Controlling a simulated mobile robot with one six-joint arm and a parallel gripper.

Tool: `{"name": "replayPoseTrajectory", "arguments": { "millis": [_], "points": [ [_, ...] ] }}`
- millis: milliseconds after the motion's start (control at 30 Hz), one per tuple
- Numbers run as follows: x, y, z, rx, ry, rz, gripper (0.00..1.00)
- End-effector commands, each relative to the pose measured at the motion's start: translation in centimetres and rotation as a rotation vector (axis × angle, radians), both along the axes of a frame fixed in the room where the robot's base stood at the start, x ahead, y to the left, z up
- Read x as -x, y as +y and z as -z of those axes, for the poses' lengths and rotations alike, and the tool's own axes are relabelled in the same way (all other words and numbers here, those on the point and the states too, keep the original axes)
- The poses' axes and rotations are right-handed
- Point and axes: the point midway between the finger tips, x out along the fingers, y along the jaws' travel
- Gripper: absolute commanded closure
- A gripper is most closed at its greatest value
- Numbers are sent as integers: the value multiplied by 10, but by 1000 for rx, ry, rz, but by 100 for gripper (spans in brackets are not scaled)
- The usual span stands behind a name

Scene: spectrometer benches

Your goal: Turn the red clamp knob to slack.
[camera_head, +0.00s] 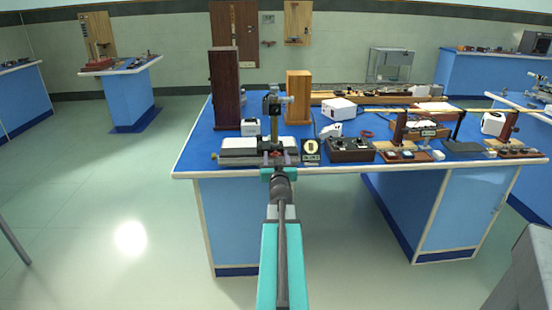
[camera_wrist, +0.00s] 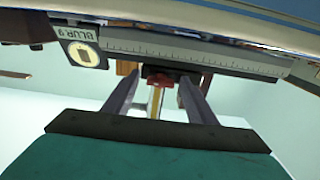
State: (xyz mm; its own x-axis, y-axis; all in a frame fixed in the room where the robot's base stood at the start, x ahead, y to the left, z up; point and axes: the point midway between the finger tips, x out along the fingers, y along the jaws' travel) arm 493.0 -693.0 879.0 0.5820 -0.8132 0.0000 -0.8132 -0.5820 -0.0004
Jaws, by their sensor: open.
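The red clamp knob (camera_wrist: 161,80) shows in the wrist view, on a dark block at the foot of a brass post (camera_wrist: 155,102). My gripper (camera_wrist: 160,77) is open, with one finger on each side of the knob. Whether either finger touches it I cannot tell. In the head view my gripper (camera_head: 278,158) is at the front edge of the blue bench, in front of the white instrument base (camera_head: 240,153) and its upright post. The knob is too small or hidden to make out there.
A graduated scale (camera_wrist: 190,56) runs beside the knob. A dark card (camera_head: 311,151) with a pale disc stands just right of my gripper. A dark switch box (camera_head: 350,151) is farther right. A tall dark wooden block (camera_head: 225,90) stands behind left.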

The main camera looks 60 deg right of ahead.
Motion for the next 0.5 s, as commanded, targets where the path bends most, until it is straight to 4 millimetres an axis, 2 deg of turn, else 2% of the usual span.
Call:
{"name": "replayPoseTrajectory", "arguments": {
  "millis": [67,300,500],
  "points": [
    [0,0,0,0,0,0,50],
    [0,0,0,0,0,0,90],
    [0,0,0,3,5,1,90]
  ]
}}
